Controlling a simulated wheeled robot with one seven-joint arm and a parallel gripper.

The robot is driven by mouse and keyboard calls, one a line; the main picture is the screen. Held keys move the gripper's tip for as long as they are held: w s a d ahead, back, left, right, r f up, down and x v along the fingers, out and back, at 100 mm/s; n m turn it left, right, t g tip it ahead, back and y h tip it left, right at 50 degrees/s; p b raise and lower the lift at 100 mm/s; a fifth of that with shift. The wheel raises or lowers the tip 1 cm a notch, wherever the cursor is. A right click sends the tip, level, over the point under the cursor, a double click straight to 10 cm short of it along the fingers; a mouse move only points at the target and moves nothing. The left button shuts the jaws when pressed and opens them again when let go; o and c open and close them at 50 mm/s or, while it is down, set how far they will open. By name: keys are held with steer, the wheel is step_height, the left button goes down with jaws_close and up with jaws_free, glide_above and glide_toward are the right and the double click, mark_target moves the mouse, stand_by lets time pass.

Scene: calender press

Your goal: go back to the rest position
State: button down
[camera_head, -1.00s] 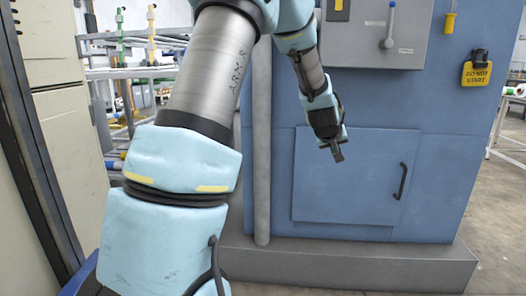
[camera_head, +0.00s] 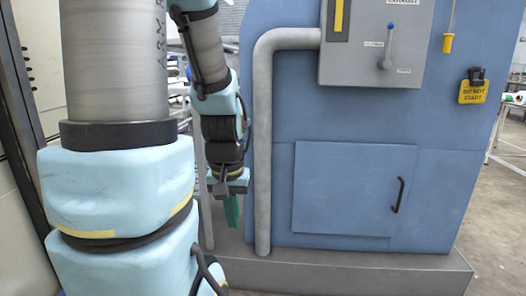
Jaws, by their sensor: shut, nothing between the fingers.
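My gripper (camera_head: 228,187) hangs pointing down left of the grey pipe, in front of the blue press cabinet's left side. It is shut and empty, seen small and partly from behind its wrist. A green patch (camera_head: 232,210) shows just below the fingers; I cannot tell what it belongs to. My arm fills the left of the view, with its upper links running out of the top of the picture.
The blue press (camera_head: 460,150) stands close ahead on a grey plinth (camera_head: 350,272). A grey pipe (camera_head: 262,150) and a control box with a lever (camera_head: 384,62) jut from it. A pale cabinet (camera_head: 20,200) stands at left. Open floor (camera_head: 500,220) shows at right.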

step_height(320, 180, up, 24)
steer(key=p, duration=2.1)
steer(key=shift+f+p, duration=0.15)
steer(key=shift+p, duration=0.25)
